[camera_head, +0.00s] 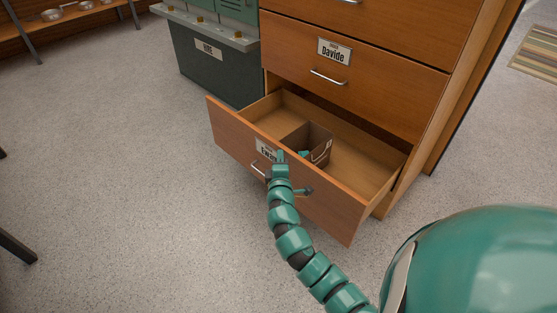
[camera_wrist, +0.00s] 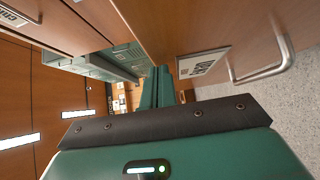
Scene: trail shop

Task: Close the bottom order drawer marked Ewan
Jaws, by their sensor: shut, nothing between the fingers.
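The bottom drawer (camera_head: 332,202) is wooden and pulled well out of the wooden cabinet in the head view. Its front carries a white label partly hidden by my arm, with "Ew" readable, and a metal bar handle (camera_head: 258,170). The handle also shows in the wrist view (camera_wrist: 284,62), with the label (camera_wrist: 203,63) beside it.
An open brown box (camera_head: 318,150) with small contents stands inside the drawer. The drawer marked Davide (camera_head: 357,75) above is shut. A dark green unit marked HIRE (camera_head: 208,62) stands to the left. The speckled floor (camera_head: 130,180) in front is clear.

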